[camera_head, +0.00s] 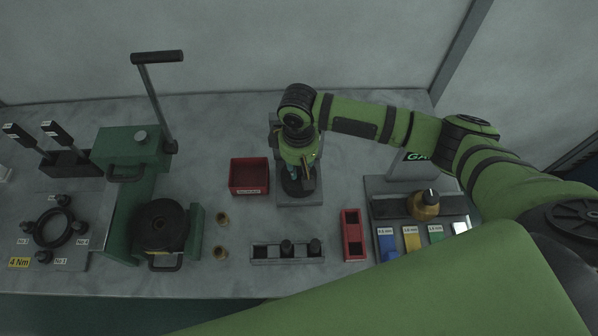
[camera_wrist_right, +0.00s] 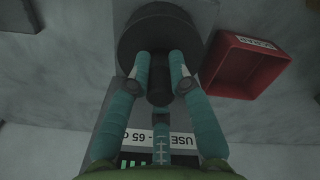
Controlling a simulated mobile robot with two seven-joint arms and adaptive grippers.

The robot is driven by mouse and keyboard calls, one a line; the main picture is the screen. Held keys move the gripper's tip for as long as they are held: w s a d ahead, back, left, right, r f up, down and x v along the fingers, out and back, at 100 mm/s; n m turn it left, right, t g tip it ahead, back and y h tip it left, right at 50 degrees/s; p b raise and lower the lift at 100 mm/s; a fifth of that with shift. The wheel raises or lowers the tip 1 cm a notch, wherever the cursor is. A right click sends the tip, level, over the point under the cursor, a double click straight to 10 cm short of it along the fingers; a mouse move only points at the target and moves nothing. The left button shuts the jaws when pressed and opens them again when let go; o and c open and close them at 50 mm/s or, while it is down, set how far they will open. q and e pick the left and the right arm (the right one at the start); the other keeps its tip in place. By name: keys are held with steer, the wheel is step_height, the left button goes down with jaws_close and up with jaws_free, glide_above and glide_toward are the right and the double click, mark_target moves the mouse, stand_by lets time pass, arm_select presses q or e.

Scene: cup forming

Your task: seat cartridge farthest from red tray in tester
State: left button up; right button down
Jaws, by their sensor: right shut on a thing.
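My right gripper (camera_head: 297,176) reaches down over the tester (camera_head: 300,198), a grey stand with a dark round part, at the middle back of the bench. In the right wrist view its teal fingers (camera_wrist_right: 160,76) are shut on a dark cylindrical cartridge (camera_wrist_right: 158,88). The cartridge is over the tester's dark round part (camera_wrist_right: 130,42); whether it is seated cannot be told. The rack (camera_head: 262,260) holds two dark cartridges (camera_head: 287,247) (camera_head: 315,247) in its middle and right slots; its left slot looks empty. The narrow red tray (camera_head: 353,250) stands right of the rack. My left gripper is not in view.
A red scrap bin (camera_head: 249,190) stands close left of the tester. Two small brass cups (camera_head: 222,219) (camera_head: 221,253) lie near the green lever press (camera_head: 131,150). A gauge station (camera_head: 384,212) with coloured bins is at right. Bare bench separates tester and rack.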

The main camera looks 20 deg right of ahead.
stand_by(0.3)
steer(key=c, duration=1.1)
jaws_free()
steer(key=shift+f, duration=0.1)
steer(key=shift+c, duration=0.2)
step_height(320, 180, up, 12)
steer(key=b, duration=0.2)
